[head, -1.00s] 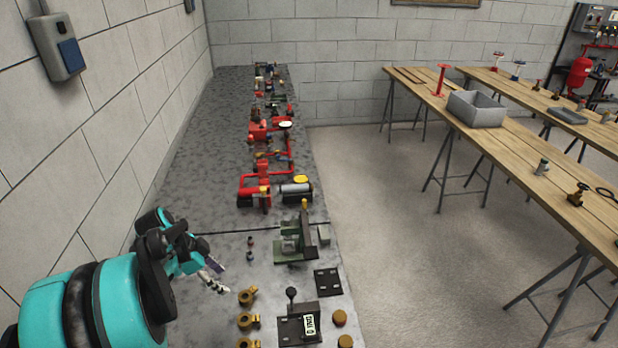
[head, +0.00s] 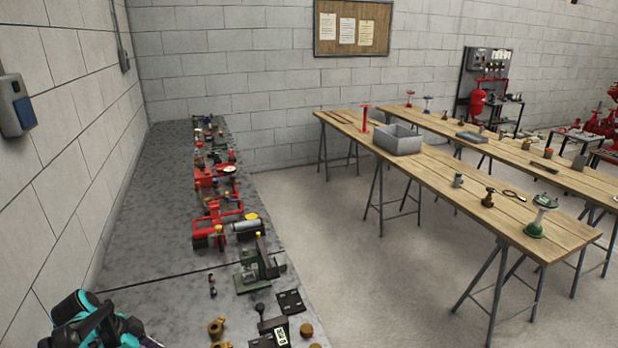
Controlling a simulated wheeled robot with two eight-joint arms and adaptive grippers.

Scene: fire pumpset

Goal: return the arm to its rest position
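Part of my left arm, teal and black, shows at the lower left corner of the head view, over the near left edge of the grey bench (head: 150,220). Its gripper fingers are out of the frame or hidden, apart from a pale bit at the bottom edge. My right arm and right gripper are not in the frame.
The bench holds a red pump assembly (head: 218,225), a green vise-like device (head: 256,268), a black plate (head: 290,302) and brass fittings (head: 217,328). Wooden trestle tables stand right, one with a grey bin (head: 398,140). Open floor (head: 350,250) lies between.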

